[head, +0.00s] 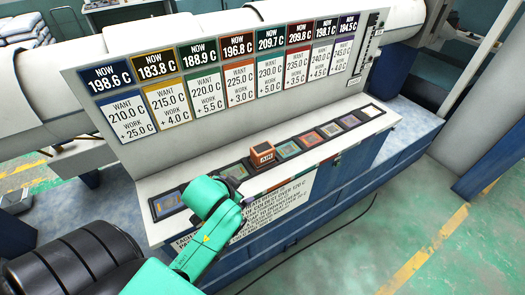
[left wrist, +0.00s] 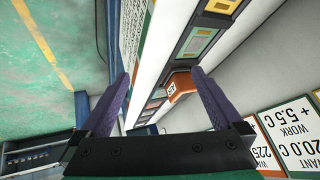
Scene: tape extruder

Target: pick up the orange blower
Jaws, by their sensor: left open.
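The orange blower (head: 263,153) is a small orange block with a dark label reading "AIR". It stands on the shelf of the panel, among the coloured tiles. My left gripper (head: 232,184) is in front of the shelf, to the left of the blower and nearer to me; the arm partly hides its fingers. In the left wrist view the two purple fingers (left wrist: 161,72) are apart with nothing held between them. The blower (left wrist: 180,84) shows there beyond the fingers, near the tip of the right one, which seems to cover part of it. My right gripper is not in view.
A row of coloured tiles (head: 330,130) lies along the dark strip on the shelf. The upright panel (head: 230,85) with temperature cards rises behind it. A white text plate (head: 285,203) is on the front face below. Open green floor (head: 400,225) lies to the right.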

